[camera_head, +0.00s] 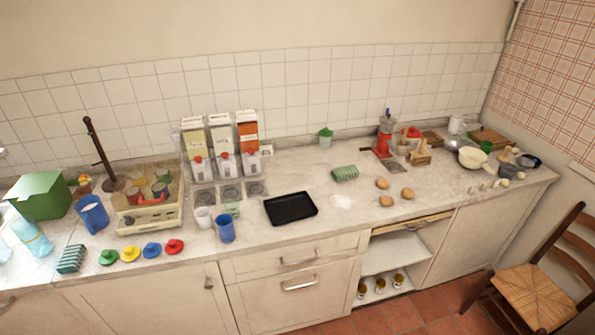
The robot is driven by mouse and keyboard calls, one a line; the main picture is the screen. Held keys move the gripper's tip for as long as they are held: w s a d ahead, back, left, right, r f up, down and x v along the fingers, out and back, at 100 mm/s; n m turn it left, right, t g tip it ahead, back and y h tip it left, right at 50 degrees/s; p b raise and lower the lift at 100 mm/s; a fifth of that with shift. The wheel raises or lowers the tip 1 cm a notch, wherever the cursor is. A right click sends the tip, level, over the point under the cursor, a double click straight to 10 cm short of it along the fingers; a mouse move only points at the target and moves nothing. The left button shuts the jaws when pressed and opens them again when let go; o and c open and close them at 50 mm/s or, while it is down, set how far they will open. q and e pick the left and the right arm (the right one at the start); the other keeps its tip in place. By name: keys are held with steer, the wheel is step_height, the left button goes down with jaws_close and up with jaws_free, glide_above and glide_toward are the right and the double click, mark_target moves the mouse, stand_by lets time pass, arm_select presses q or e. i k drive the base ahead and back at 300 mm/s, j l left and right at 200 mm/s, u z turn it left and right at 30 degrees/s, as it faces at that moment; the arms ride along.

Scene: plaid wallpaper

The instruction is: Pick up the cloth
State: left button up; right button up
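A teal and white striped one (71,259) lies at the front left, beside the row of coloured lids. I cannot tell from the picture which one the task means. Neither of my grippers shows in this view.
A black tray (290,208), a blue cup (226,229) and brown round items (387,201) stand near the middle. Coloured lids (152,250) line the front left edge. Three dispensers (220,147) stand at the back. A chair (540,290) stands at right.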

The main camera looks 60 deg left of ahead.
mark_target(348, 172)
steer(key=u, duration=1.6)
steer(key=i+l, duration=0.15)
steer(key=i+l+u, duration=0.05)
